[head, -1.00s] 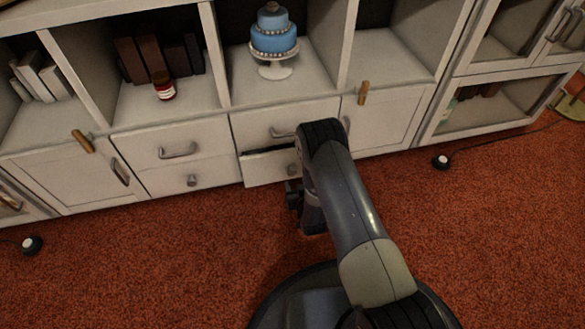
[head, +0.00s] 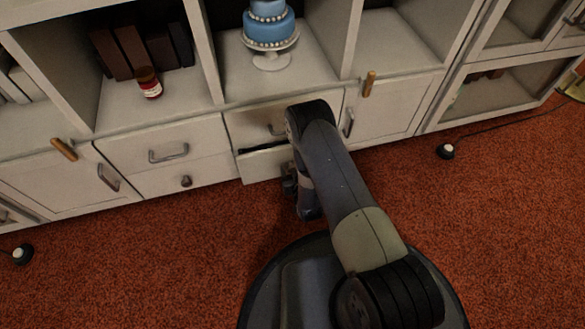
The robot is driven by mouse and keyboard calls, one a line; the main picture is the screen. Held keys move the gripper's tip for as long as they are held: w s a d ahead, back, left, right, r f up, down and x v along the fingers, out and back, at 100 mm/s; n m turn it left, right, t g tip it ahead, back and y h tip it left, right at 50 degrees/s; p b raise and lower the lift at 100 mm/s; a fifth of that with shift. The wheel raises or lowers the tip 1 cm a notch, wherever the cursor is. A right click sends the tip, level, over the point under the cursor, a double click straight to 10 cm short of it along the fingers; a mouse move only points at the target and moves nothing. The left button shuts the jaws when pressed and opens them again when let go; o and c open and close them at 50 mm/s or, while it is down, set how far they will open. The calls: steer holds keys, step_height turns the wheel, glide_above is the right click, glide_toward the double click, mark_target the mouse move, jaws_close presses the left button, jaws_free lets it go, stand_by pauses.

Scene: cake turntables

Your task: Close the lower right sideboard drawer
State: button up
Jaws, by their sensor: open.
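The lower right sideboard drawer (head: 260,168) is in the middle of the head view. It stands slightly out, with a dark gap along its top edge. Its knob is hidden behind my arm and gripper. My gripper (head: 289,181) is low in front of the right part of this drawer front, small and dark. It is open, and its fingertips are partly hidden by my arm. I cannot tell whether it touches the drawer. The upper right drawer (head: 242,126) above looks shut, its handle partly covered by my arm.
The two left drawers (head: 165,150) are shut. A cupboard door (head: 390,112) is to the right. A blue cake on a white stand (head: 270,60), a red-labelled jar (head: 149,84) and books stand on the shelves above. The red carpet (head: 120,260) in front is mostly clear.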

mark_target(290, 162)
steer(key=shift+c, duration=0.4)
jaws_close()
steer(key=shift+w+a, duration=0.2)
steer(key=shift+w, duration=0.55)
steer(key=shift+w+a, duration=0.25)
steer(key=shift+w, duration=0.45)
steer(key=shift+w+a, duration=0.2)
steer(key=shift+w, duration=0.55)
steer(key=shift+r, duration=0.1)
steer(key=shift+o, duration=0.4)
jaws_free()
